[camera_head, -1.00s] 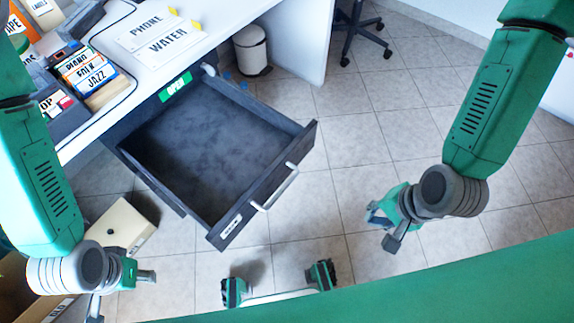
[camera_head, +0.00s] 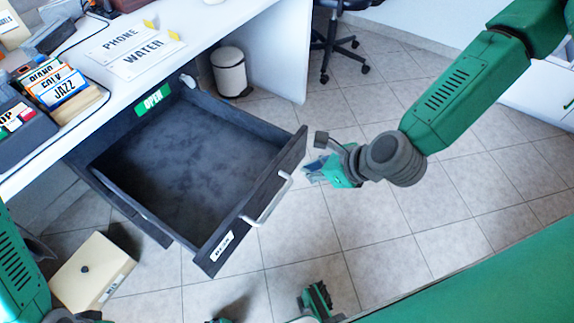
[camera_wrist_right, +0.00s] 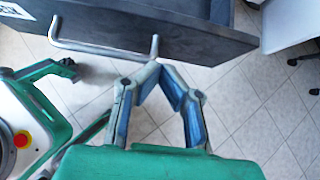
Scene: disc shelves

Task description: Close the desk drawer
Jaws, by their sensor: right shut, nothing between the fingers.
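The dark grey desk drawer (camera_head: 190,165) stands pulled far out from under the white desk (camera_head: 150,60), and it is empty. Its front panel (camera_head: 262,200) carries a silver bar handle (camera_head: 270,200) and a small white label. My right gripper (camera_head: 314,172) is just right of the drawer front, near the handle's far end, and looks apart from it. In the right wrist view the right gripper's fingertips (camera_wrist_right: 152,66) meet, shut and empty, just below the handle (camera_wrist_right: 100,46) and the drawer front (camera_wrist_right: 190,25). My left gripper is not clearly visible at the lower left edge.
PHONE and WATER cards and record crates (camera_head: 62,88) sit on the desk. A white bin (camera_head: 229,71) and an office chair (camera_head: 340,45) stand behind. A beige box (camera_head: 92,270) lies at lower left.

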